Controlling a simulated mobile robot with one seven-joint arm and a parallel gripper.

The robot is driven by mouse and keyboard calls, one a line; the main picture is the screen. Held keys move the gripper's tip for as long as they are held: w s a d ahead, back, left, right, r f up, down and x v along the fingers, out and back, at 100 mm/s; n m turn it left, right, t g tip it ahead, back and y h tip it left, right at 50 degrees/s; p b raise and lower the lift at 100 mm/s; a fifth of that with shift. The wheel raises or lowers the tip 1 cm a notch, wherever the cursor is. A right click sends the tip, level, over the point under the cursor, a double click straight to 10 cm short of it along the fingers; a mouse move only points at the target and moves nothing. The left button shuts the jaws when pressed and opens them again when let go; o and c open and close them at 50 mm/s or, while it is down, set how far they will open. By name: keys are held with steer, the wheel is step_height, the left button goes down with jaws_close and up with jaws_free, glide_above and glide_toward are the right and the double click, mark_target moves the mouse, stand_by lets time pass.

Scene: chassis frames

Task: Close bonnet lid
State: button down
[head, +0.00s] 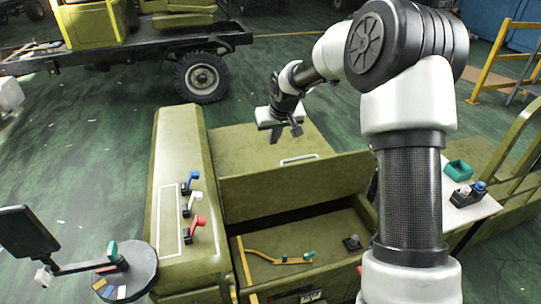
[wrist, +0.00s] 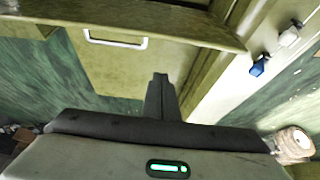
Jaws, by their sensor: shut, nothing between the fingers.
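The olive bonnet lid (head: 295,188) stands raised over an open compartment, its broad face toward the head camera. A pale handle (head: 300,159) shows at its upper edge; the handle also shows in the wrist view (wrist: 117,40). An olive panel (head: 245,145) lies behind the raised face. My gripper (head: 285,132) is shut and empty, above that panel and beyond the lid's upper edge. In the wrist view my fingers (wrist: 160,80) are together, pointing toward the olive surfaces, right of the handle. I see no clear contact with the lid.
The open compartment (head: 275,272) holds a yellow rod (head: 265,256) and a black knob (head: 351,242). Blue, white and red levers (head: 194,222) stand on the left side panel. A white ledge (head: 470,205) with a teal box (head: 458,170) is right. A truck (head: 120,60) stands behind.

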mark_target(273, 168)
steer(key=x, duration=1.1)
steer(key=s, duration=0.4)
steer(key=shift+d+f, duration=0.15)
steer(key=shift+d, duration=0.25)
steer(key=shift+s, duration=0.1)
